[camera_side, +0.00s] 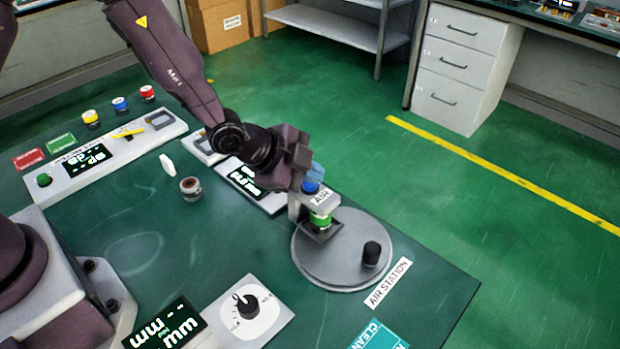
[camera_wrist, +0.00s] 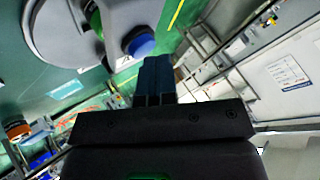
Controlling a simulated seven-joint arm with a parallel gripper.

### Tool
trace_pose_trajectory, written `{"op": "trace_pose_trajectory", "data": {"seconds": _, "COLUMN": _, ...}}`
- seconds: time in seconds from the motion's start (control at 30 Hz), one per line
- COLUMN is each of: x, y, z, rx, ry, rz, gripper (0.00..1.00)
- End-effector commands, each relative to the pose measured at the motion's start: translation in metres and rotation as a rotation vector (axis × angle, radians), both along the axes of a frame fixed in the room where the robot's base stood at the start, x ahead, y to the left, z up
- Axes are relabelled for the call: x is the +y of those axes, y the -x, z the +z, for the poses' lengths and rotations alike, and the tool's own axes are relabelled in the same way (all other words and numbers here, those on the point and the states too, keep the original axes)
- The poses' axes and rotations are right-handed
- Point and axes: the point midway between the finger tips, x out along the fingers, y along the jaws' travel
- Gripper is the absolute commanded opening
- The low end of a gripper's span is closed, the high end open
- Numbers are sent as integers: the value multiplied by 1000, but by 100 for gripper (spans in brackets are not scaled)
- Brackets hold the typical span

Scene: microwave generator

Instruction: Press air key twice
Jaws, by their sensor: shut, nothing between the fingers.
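The air key is a blue button (camera_side: 311,187) on top of a grey bracket labelled AIR (camera_side: 321,197). The bracket stands on a round grey plate (camera_side: 325,277) beside the AIR STATION label, with a green part (camera_side: 320,220) below the key. My gripper (camera_side: 316,171) is shut and empty, its blue fingertips just above the key and partly overlapping it in the side view. In the wrist view the blue key (camera_wrist: 140,43) shows close to the shut fingertips (camera_wrist: 156,62). I cannot tell whether they touch it.
A black knob (camera_side: 371,253) stands on the same plate. A dial panel (camera_side: 247,308) and a display (camera_side: 165,325) lie at the front. A loose jar (camera_side: 190,188) and a white disc (camera_side: 167,164) sit left of my gripper. The table's right edge is near the plate.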

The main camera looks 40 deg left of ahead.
Motion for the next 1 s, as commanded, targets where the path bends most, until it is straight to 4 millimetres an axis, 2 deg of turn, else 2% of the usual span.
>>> {"op": "trace_pose_trajectory", "data": {"seconds": 0.4, "x": 0, "y": 0, "z": 18, "rx": 1, "ry": 0, "rz": 1, "gripper": 0}}
{"op": "trace_pose_trajectory", "data": {"seconds": 0.77, "x": 0, "y": 0, "z": 20, "rx": 0, "ry": 1, "rz": 1, "gripper": 0}}
{"op": "trace_pose_trajectory", "data": {"seconds": 1.0, "x": 1, "y": 0, "z": 42, "rx": -2, "ry": 0, "rz": 1, "gripper": 0}}
